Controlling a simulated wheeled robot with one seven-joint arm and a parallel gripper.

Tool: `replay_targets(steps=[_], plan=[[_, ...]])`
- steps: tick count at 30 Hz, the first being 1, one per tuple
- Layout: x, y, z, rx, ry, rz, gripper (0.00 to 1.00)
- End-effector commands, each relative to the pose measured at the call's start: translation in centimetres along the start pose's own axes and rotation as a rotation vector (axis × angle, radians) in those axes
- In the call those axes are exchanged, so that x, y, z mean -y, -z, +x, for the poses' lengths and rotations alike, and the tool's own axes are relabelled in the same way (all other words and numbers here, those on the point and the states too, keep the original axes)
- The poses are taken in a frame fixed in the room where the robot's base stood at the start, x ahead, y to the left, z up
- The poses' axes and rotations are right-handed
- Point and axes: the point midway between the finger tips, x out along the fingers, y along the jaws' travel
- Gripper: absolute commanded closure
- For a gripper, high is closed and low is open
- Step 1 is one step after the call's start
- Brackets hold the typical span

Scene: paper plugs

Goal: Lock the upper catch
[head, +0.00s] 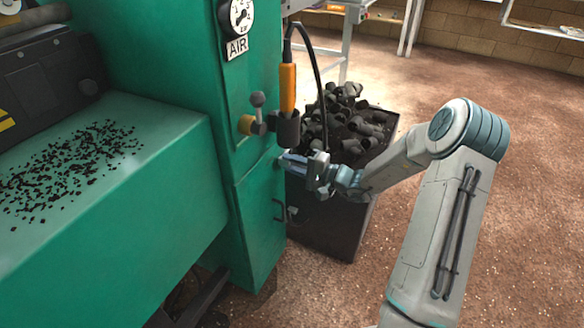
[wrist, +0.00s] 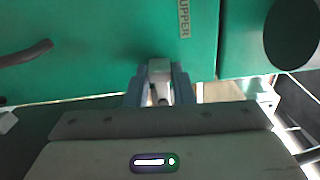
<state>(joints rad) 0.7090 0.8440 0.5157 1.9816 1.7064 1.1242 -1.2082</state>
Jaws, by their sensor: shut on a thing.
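The upper catch (wrist: 159,70) is a small pale metal piece on the green machine (wrist: 100,60), beside a label reading UPPER (wrist: 184,18). My gripper (wrist: 158,88) is shut on it, one finger on each side, in the wrist view. In the head view my gripper (head: 288,161) reaches the right edge of the green machine (head: 235,150) from the right. The catch is too small and covered there to make out. Whether it is locked I cannot tell.
A black handle (head: 279,210) sits on the green door (head: 256,225) below my gripper. A dark bin (head: 325,232) full of dark plugs (head: 350,120) stands behind. Open floor lies right.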

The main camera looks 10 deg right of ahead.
Motion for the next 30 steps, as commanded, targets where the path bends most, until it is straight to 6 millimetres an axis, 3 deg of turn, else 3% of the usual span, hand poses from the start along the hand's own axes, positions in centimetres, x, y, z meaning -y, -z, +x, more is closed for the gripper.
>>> replay_targets(steps=[21,22,24,30], plan=[[-0.43,0.1,-0.06,-0.002,-0.002,-0.078,1.0],[-0.44,0.1,-0.06,-0.002,-0.002,-0.078,0.76],[-0.43,0.09,-0.06,-0.002,-0.002,-0.077,0.56],[-0.39,0.06,-0.03,-0.001,-0.001,-0.077,0.56]])
